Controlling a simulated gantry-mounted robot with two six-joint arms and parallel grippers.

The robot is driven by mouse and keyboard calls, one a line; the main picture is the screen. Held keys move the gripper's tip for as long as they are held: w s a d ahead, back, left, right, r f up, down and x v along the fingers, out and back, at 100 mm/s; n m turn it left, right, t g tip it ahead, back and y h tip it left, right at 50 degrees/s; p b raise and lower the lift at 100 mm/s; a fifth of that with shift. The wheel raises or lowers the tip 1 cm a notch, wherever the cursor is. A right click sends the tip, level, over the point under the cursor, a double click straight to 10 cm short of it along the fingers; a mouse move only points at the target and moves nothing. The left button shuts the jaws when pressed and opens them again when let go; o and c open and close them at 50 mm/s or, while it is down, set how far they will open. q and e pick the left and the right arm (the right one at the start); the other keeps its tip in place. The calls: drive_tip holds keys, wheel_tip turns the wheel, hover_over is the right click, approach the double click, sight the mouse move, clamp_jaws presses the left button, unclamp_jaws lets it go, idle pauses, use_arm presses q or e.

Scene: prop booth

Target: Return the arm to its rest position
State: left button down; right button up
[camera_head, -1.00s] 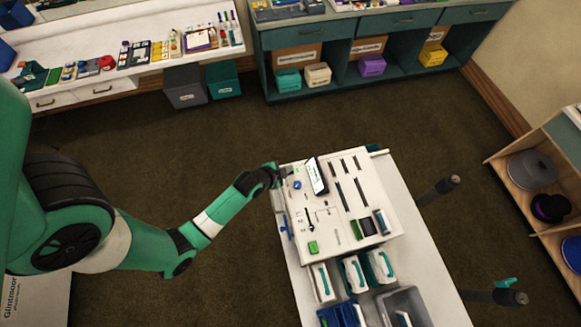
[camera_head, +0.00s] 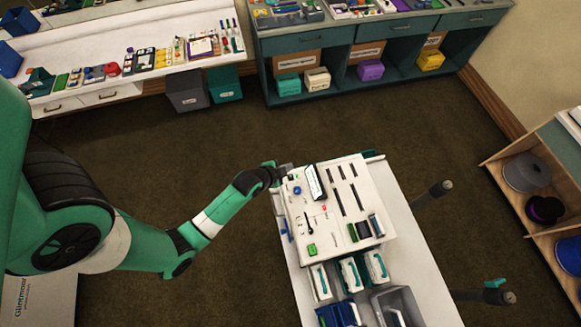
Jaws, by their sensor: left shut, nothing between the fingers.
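My left arm (camera_head: 210,217) comes in from the left, green with a white band and black joints. My left gripper (camera_head: 287,169) is at the upper left corner of the white board (camera_head: 334,240) on the cart. It is small in the picture, shut, with nothing in it. Whether it touches the board I cannot tell. My right gripper is not in view.
The board carries a dark-framed display (camera_head: 315,182), dark slots, a green block (camera_head: 311,249) and small tools. White cases with teal handles (camera_head: 350,274) and a grey bin (camera_head: 391,299) stand in front. Dark floor (camera_head: 200,135) lies open toward the back counters.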

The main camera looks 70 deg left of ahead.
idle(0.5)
use_arm(q)
drive_tip(key=shift+w+d, duration=0.2)
drive_tip(key=w+d+r+m+t, duration=0.1)
drive_tip(key=w+d+r+t, duration=0.15)
drive_tip(key=w+r, duration=0.75)
drive_tip(key=w+d+r+m+t, duration=0.2)
drive_tip(key=w+r+t, duration=0.2)
drive_tip(key=w+r, duration=0.6)
drive_tip(key=w+d+r+t+h, duration=0.15)
drive_tip(key=d+r, duration=0.25)
drive_tip(key=r, duration=0.8)
drive_tip(key=w+d+r+t+h, duration=0.1)
drive_tip(key=d+r+t, duration=0.25)
drive_tip(key=r, duration=0.75)
drive_tip(key=s+d+r+t+h, duration=0.1)
drive_tip(key=s+d+r, duration=0.1)
drive_tip(key=r, duration=0.5)
drive_tip(key=s+d+r+t, duration=0.1)
drive_tip(key=d+r+t, duration=0.15)
drive_tip(key=r, duration=0.35)
drive_tip(key=s+d+r+n+t+h, duration=0.1)
drive_tip(key=s+d+r+n+t, duration=0.1)
drive_tip(key=s+r, duration=0.4)
drive_tip(key=s+d+r+n+t+h, duration=0.2)
drive_tip(key=s+r+n, duration=0.1)
drive_tip(key=s+r, duration=0.4)
wheel_tip(320, 180, up, 4)
drive_tip(key=shift+d+f, duration=0.15)
drive_tip(key=shift+f, duration=0.1)
